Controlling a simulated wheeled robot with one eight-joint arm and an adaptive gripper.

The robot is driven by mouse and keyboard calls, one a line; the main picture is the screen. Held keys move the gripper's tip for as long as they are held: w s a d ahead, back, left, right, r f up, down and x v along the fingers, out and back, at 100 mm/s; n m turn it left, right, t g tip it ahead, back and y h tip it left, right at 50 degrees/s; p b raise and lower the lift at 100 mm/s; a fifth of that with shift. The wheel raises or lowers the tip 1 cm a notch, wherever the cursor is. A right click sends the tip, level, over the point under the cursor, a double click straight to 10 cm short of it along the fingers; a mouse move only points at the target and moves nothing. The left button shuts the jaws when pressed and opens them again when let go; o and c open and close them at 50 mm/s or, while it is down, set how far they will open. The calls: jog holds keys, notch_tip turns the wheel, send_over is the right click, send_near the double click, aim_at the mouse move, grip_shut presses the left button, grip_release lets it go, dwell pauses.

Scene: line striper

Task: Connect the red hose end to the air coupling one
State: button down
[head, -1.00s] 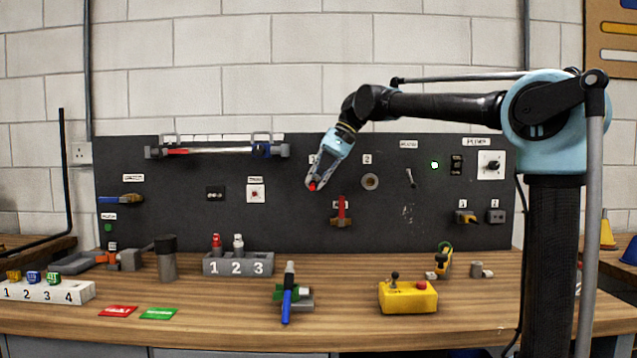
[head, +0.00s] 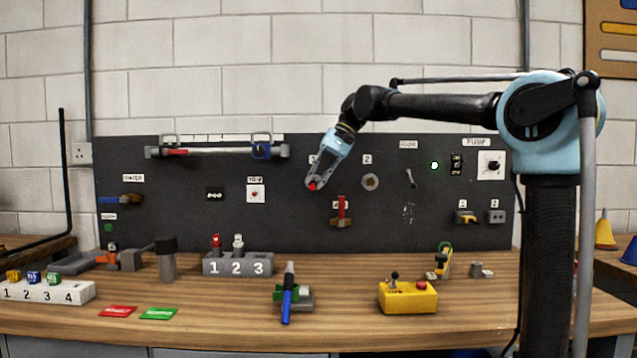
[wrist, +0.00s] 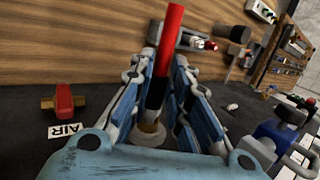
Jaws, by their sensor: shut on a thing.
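The red hose end (wrist: 166,50) is a straight tube, red at its outer part and black lower down. My gripper (wrist: 165,68) is shut on it. In the head view my gripper (head: 314,187) points down in front of the panel, with a spot of red showing at its tips. Air coupling one (wrist: 148,133) shows in the wrist view as a pale ring on the panel at the tube's black end. They overlap there; I cannot tell whether the tube is seated. My gripper hides coupling one in the head view. Coupling two (head: 370,181) is a round fitting to the right.
A red valve handle (head: 341,209) sits on the dark panel (head: 290,225) below my gripper; the wrist view shows it beside an AIR label (wrist: 65,130). A bar with blue and red clamps (head: 215,151) is at upper left. The workbench (head: 220,315) below holds several items.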

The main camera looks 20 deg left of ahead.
jog(key=shift+w+a, duration=0.1)
jog(key=shift+w, duration=0.3)
jog(key=c, duration=1.4)
grip_release()
jog(key=shift+c, duration=0.2)
jog(key=shift+o, duration=0.4)
jog(key=shift+o, duration=1.3)
jog(key=v, duration=0.7)
